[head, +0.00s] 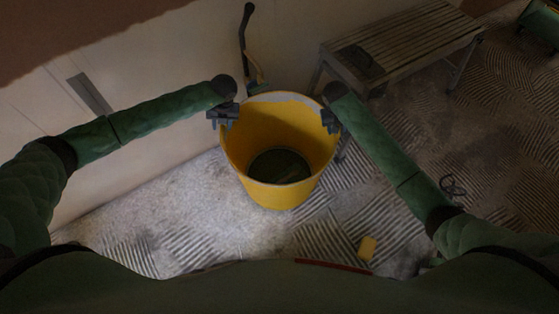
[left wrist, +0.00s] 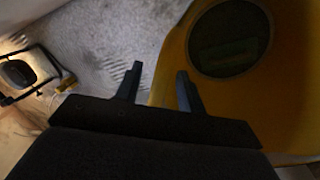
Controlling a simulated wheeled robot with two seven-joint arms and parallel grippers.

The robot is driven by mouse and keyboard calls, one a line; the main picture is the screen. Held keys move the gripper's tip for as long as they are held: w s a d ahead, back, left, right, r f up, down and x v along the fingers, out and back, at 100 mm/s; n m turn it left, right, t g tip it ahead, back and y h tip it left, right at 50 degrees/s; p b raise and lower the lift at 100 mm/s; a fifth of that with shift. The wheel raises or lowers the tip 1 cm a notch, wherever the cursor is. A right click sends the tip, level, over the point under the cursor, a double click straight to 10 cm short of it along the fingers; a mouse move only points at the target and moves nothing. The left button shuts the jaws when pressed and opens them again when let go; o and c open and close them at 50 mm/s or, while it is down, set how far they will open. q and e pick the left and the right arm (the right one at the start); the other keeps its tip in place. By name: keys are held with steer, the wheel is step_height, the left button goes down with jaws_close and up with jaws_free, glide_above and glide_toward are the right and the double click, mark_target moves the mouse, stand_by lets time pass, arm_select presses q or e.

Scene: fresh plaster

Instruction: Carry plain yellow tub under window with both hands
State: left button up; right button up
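The plain yellow tub (head: 280,196) stands upright on the floor near the wall, with a dark round area at its bottom. In the left wrist view the tub (left wrist: 275,100) fills the right side. My left gripper (head: 222,116) is at the tub's left rim. Its fingers (left wrist: 157,82) are spread apart, with the tub's edge showing between them and a gap visible. My right gripper (head: 330,119) is at the right rim; its fingers are too small and dark to tell whether they are closed. No window can be made out.
A slatted bench (head: 415,40) stands behind right, close to the tub. A dark-handled tool (head: 246,40) leans behind the tub. A work lamp (left wrist: 20,73) shows at left. Floor left of the tub is clear.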

arm_select(q)
steer(key=shift+c, duration=0.5)
arm_select(e)
steer(key=shift+c, duration=0.4)
arm_select(q)
jaws_close()
arm_select(e)
jaws_close()
arm_select(q)
steer(key=shift+w+d+r, duration=0.1)
arm_select(e)
steer(key=shift+w+r, duration=0.1)
